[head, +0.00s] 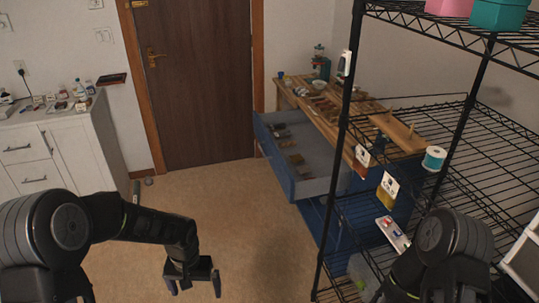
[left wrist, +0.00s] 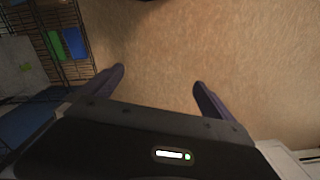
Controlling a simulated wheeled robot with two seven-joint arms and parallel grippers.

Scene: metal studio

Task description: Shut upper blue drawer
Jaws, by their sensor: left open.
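The upper blue drawer (head: 273,163) is pulled out from the wooden workbench (head: 345,128) in the head view. Its blue front faces left, and its grey inside shows several small items. My left gripper (head: 194,288) is open and empty, low over the floor, to the left of the drawer and nearer to me, clearly apart from it. In the left wrist view its two fingers (left wrist: 159,77) are spread over bare floor. My right arm shows at the lower right of the head view, but its gripper cannot be seen.
A black wire shelf (head: 343,110) stands at the right, partly in front of the workbench. A white cabinet (head: 35,160) with small items stands at the left. A brown door (head: 197,80) is at the back. The tan floor (head: 225,200) between is clear.

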